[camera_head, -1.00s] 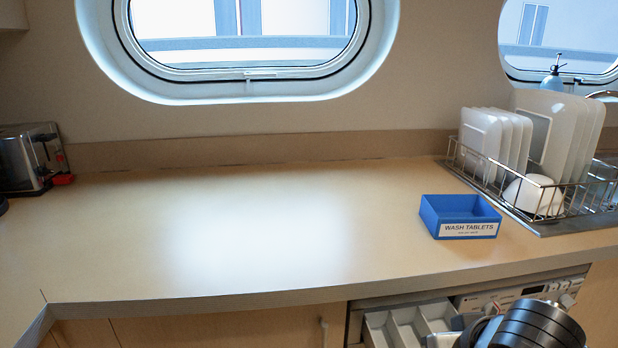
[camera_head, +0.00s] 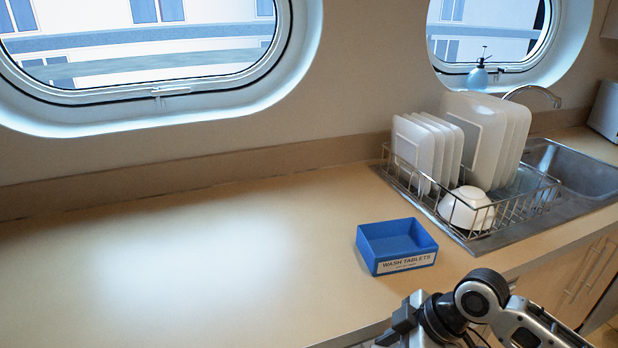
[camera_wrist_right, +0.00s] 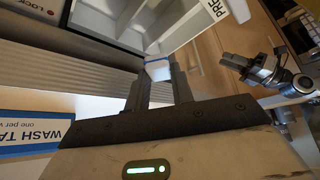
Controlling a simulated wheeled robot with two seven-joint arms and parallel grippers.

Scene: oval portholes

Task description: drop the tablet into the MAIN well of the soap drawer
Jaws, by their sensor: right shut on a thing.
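My right gripper (camera_wrist_right: 158,80) is shut on a small white tablet with blue on its edge (camera_wrist_right: 157,69), seen in the right wrist view. The pale soap drawer (camera_wrist_right: 150,45) is pulled out beyond the fingertips, with its divided wells facing up. The tablet overlaps the drawer's near part in this view; the height between them cannot be told. A label beginning "PRE" (camera_wrist_right: 214,8) marks one side of it. In the head view my right arm (camera_head: 450,312) hides this area. What looks like my left gripper (camera_wrist_right: 240,66) shows at the right; its jaws are unclear.
The blue wash tablets box (camera_head: 398,262) stands on the counter (camera_head: 200,270), left of the dish rack (camera_head: 480,215) with its plates and bowl. The sink (camera_head: 575,180) lies behind on the right. The counter's left and middle are clear.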

